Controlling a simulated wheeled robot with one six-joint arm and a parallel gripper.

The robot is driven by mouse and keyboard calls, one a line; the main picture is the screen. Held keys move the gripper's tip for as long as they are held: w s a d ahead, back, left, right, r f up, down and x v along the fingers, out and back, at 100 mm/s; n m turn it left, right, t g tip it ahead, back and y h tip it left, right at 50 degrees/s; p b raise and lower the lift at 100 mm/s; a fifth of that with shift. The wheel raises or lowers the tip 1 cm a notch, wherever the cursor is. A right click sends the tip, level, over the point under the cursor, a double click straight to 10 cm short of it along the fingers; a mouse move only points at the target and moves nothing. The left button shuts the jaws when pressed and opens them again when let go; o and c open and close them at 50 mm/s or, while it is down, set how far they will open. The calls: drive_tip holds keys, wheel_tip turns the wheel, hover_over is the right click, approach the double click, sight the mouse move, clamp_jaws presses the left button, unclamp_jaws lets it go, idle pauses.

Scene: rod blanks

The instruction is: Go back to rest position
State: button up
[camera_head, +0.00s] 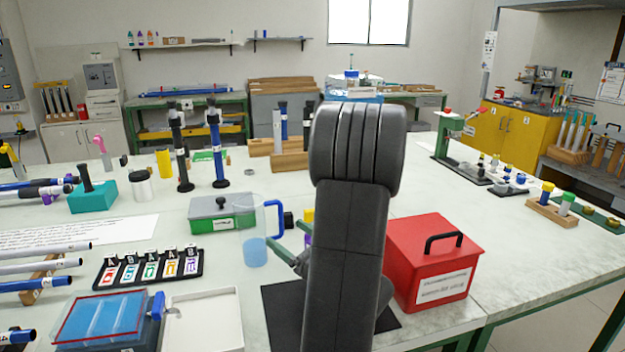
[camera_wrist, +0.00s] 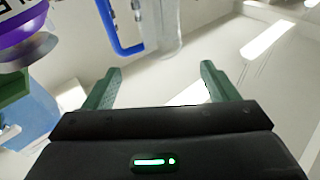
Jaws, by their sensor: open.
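My gripper shows in the wrist view (camera_wrist: 158,88) with its two green fingers spread wide and nothing between them. In the head view my dark arm stands upright in the middle and hides much of the table behind it. There my green gripper fingers (camera_head: 285,240) stick out to the left of the arm, close to a clear jug (camera_head: 255,250) with a blue handle and blue liquid. In the wrist view the jug's blue handle (camera_wrist: 122,38) shows beyond the fingers, apart from them. A purple-banded object (camera_wrist: 25,45) is at the upper left of that view.
A red box (camera_head: 435,262) with a black handle stands right of my arm. A green-and-grey case (camera_head: 222,213), a black card rack (camera_head: 150,267) and a white tray (camera_head: 203,318) lie to the left. Rods (camera_head: 40,267) lie at the left edge. The white table (camera_head: 450,185) has free room behind the red box.

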sight(252, 219)
drive_tip(key=f+x, duration=0.1)
drive_tip(key=x, duration=0.3)
drive_tip(key=f+x, duration=0.1)
drive_tip(key=x, duration=0.4)
drive_tip(key=f+x, duration=0.1)
drive_tip(key=x, duration=0.3)
drive_tip(key=shift+w+a, duration=0.25)
drive_tip(key=shift+a, duration=0.2)
drive_tip(key=shift+d+f+b, duration=0.15)
drive_tip(key=shift+f+b, duration=0.1)
drive_tip(key=shift+b, duration=0.1)
drive_tip(key=shift+r, duration=0.1)
